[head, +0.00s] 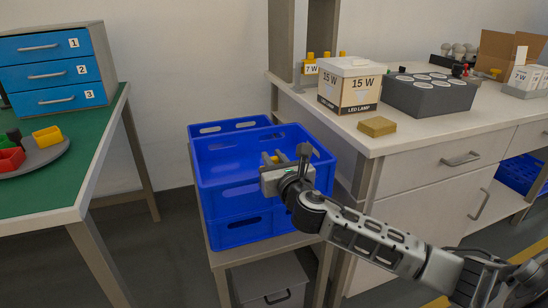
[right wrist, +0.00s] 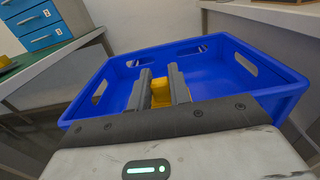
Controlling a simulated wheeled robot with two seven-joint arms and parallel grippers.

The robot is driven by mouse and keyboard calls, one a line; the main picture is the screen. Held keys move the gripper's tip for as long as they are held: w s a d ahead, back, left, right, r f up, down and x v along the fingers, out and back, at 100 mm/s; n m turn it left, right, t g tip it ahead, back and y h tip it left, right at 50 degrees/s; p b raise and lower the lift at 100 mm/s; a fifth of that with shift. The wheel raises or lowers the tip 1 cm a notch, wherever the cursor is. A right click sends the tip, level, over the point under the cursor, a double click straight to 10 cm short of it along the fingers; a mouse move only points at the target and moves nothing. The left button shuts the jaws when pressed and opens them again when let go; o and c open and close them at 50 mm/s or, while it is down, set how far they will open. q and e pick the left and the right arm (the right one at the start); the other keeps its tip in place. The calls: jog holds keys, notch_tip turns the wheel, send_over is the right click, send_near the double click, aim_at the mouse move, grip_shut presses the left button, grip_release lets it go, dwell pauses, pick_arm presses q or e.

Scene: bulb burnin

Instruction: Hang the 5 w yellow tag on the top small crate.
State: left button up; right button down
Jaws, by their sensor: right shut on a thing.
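My right gripper (head: 284,157) is shut on a small yellow tag (head: 275,160), which also shows between the two dark fingers in the right wrist view (right wrist: 160,92). No print on the tag can be read. The gripper is over the near part of the top small blue crate (head: 228,197), which sits stacked on another blue crate. In the right wrist view the crate's inside (right wrist: 210,68) looks empty, and the tag is seen against it. I cannot tell whether the tag touches the crate. My left gripper is not in view.
A counter (head: 392,135) on the right holds a 15 W lamp box (head: 349,88), a grey holder (head: 428,96), a tan block (head: 377,126) and several yellow pieces behind a 7 W label (head: 311,69). A green table (head: 75,165) with blue drawers (head: 50,75) stands left.

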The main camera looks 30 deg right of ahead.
jog(key=shift+f, duration=0.25)
jog(key=c, duration=1.2)
grip_release()
